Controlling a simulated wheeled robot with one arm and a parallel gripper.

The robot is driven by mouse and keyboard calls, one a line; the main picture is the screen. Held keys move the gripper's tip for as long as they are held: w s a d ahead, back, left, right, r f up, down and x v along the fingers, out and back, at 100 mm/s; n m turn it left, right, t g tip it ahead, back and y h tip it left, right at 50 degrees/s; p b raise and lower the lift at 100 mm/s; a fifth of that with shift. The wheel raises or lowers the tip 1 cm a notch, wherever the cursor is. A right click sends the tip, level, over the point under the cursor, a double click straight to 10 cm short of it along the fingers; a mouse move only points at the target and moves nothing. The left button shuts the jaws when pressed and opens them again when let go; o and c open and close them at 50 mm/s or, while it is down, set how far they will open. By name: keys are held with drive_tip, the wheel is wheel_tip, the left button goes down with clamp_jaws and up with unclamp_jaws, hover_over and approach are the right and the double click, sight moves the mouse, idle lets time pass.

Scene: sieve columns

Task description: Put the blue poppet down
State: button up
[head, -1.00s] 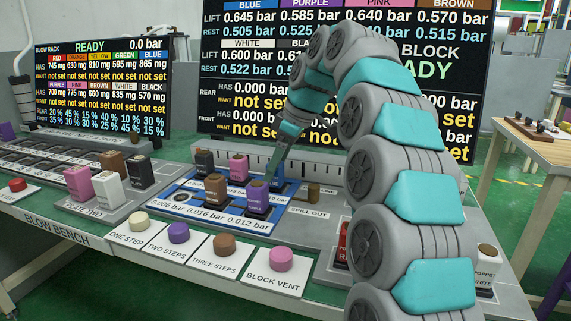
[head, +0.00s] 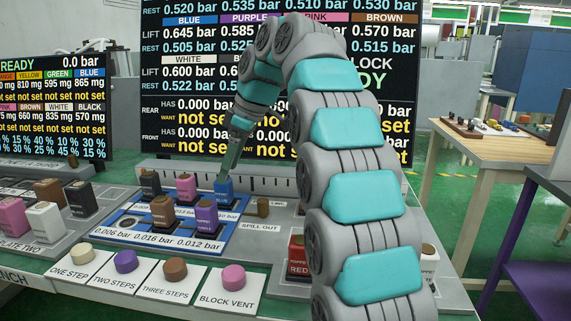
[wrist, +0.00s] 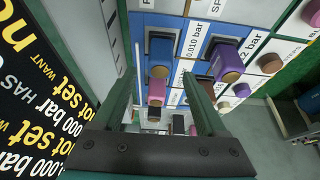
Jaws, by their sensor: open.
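The blue poppet (head: 223,191) stands upright in the rear right place of the blue block (head: 186,242), behind the purple poppet (head: 206,216). My gripper (head: 224,178) is just above its top in the head view. In the wrist view my gripper (wrist: 159,78) is open, its two green fingers apart. The blue poppet (wrist: 161,48) with its brown top shows beyond and between the fingertips, and nothing looks clamped. The purple poppet (wrist: 226,62) is to the right there.
Coloured buttons line the front. The display board (head: 190,120) rises close behind.

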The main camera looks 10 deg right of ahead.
drive_tip(key=shift+d+r, duration=0.1)
drive_tip(key=shift+d, duration=0.1)
drive_tip(key=s+d, duration=0.4)
drive_tip(key=d, duration=0.7)
drive_tip(key=shift+s, duration=0.35)
